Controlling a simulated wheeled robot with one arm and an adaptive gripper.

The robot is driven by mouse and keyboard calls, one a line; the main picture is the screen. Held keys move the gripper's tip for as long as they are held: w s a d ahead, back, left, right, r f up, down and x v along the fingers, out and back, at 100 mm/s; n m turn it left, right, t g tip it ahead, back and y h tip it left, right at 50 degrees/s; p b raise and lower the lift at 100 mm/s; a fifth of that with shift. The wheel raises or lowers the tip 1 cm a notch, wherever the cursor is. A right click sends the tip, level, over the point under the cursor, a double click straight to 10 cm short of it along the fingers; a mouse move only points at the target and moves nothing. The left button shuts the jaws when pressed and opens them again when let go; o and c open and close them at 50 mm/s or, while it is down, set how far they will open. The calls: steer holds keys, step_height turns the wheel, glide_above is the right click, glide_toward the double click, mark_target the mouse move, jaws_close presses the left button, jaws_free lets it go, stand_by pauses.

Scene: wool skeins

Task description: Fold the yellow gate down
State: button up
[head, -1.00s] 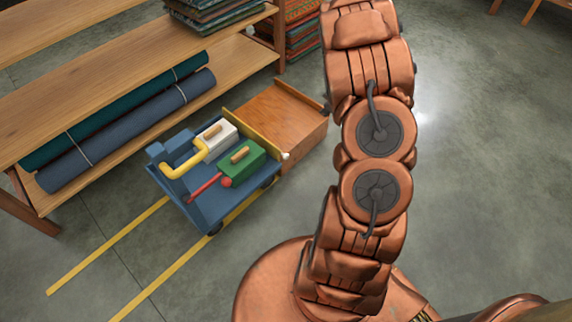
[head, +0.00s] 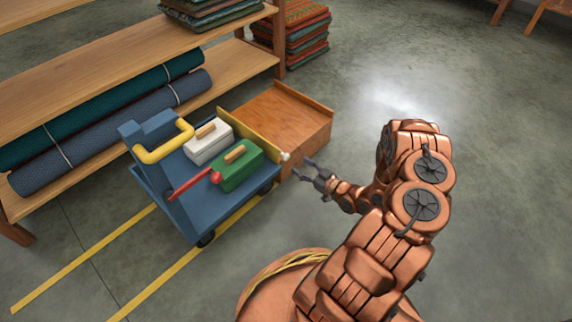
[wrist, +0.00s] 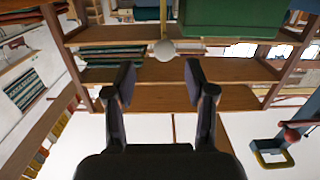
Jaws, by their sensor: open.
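The yellow gate (head: 250,133) is a narrow upright panel across the right end of the blue cart (head: 205,205). A white round knob (head: 285,156) sits at its near end. My gripper (head: 308,172) is open and empty, just right of the knob and apart from it. In the wrist view the knob (wrist: 165,49) shows beyond and between the open fingertips of my gripper (wrist: 157,82). The gate's panel is hard to make out there.
The cart carries a white box (head: 208,146) and a green box (head: 238,168), and has a red lever (head: 190,186) and yellow handle (head: 163,148). A wooden platform (head: 285,118) adjoins the gate's far side. Shelves with rolls stand left. The floor at right is clear.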

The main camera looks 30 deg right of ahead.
mark_target(288, 158)
steer(key=shift+t, duration=0.4)
steer(key=shift+a+b+x, duration=0.2)
steer(key=shift+b+x, duration=0.25)
steer(key=shift+x, duration=1.45)
steer(key=shift+a+b+x, duration=0.15)
steer(key=shift+b+x, duration=0.3)
steer(key=shift+x, duration=1.4)
steer(key=shift+c, duration=0.2)
jaws_close()
